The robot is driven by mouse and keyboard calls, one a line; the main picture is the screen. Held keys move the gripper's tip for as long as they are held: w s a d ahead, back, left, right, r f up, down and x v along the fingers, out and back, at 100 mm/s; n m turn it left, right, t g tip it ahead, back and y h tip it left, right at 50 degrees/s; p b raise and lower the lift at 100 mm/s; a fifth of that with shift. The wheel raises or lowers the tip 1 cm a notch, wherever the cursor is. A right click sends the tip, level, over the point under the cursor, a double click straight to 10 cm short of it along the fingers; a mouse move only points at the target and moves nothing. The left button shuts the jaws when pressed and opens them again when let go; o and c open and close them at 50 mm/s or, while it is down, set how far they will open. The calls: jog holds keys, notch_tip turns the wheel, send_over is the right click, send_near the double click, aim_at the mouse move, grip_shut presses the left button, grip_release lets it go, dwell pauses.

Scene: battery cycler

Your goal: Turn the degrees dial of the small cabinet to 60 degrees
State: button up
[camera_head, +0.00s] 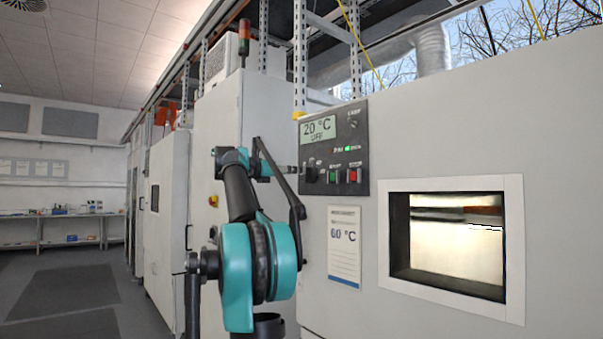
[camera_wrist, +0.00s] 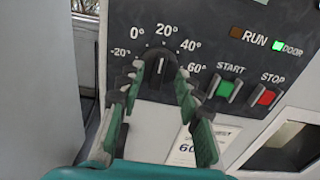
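The degrees dial (camera_wrist: 159,62) is a dark round knob on the black control panel (camera_wrist: 205,12), with printed marks from -20° to 60°. Its light pointer line faces up, near the 20° mark. My gripper (camera_wrist: 160,76) has one finger to the left of the dial and one to the right, tips close to the panel. The fingers are apart; I cannot tell whether they touch the knob. In the head view my gripper (camera_head: 296,169) reaches the panel's left part, beside the dial. The display (camera_head: 318,129) there reads 20 °C.
Green START (camera_wrist: 226,88) and red STOP (camera_wrist: 264,97) buttons sit right of the dial. The DOOR lamp (camera_wrist: 278,45) is lit green, and RUN is dim. A card (camera_head: 343,246) below the panel reads 60 °C. A framed window (camera_head: 453,246) is at the right.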

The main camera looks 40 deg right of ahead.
aim_at(308, 175)
jog(key=shift+w+d, duration=0.1)
jog(key=shift+d, duration=1.65)
jog(key=shift+c, duration=0.4)
grip_shut()
